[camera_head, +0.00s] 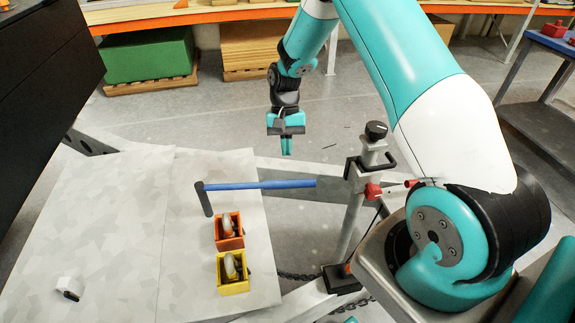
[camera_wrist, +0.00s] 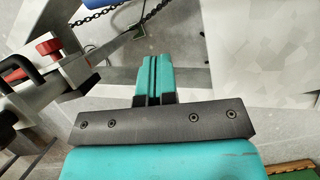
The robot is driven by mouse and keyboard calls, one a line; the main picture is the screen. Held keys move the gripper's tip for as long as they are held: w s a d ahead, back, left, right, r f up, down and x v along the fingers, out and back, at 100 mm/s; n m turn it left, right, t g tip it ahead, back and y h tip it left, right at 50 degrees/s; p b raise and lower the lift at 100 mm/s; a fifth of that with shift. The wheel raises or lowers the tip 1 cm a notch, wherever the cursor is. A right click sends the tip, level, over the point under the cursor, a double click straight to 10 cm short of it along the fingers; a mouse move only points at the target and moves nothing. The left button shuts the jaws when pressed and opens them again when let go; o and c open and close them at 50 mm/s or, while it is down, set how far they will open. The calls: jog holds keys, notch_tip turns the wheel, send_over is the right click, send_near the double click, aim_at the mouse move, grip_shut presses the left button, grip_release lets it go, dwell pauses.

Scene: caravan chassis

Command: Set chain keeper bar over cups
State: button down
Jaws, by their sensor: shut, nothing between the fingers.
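My gripper (camera_head: 286,150) hangs shut and empty above the frame, beyond the blue-handled bar. Its closed teal fingers also show in the wrist view (camera_wrist: 153,78). An orange cup (camera_head: 229,232) and a yellow cup (camera_head: 232,273) stand on the pale panel, each with a rounded metal part inside. A hammer-like bar with a blue handle (camera_head: 262,184) and dark crosspiece (camera_head: 203,198) lies behind the orange cup, reaching right past the panel edge. I cannot tell whether it is the keeper bar. A dark chain (camera_head: 296,276) lies by the frame; a chain (camera_wrist: 108,14) shows in the wrist view.
A jack post (camera_head: 372,150) with a black knob and red clamp (camera_head: 373,191) stands right of the bar. A dark cabinet (camera_head: 45,90) stands left. Grey floor lies open behind the frame.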

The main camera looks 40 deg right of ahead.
jog(key=shift+s+a+f+p, duration=0.4)
jog(key=shift+s+a+f, duration=0.1)
jog(key=shift+s, duration=0.25)
jog(key=shift+s+a+f+p, duration=0.35)
jog(key=shift+s+a+f, duration=0.1)
jog(key=shift+s, duration=0.3)
jog(key=shift+s+a+f+p, duration=0.4)
jog(key=shift+s+f, duration=0.1)
jog(key=shift+s, duration=0.25)
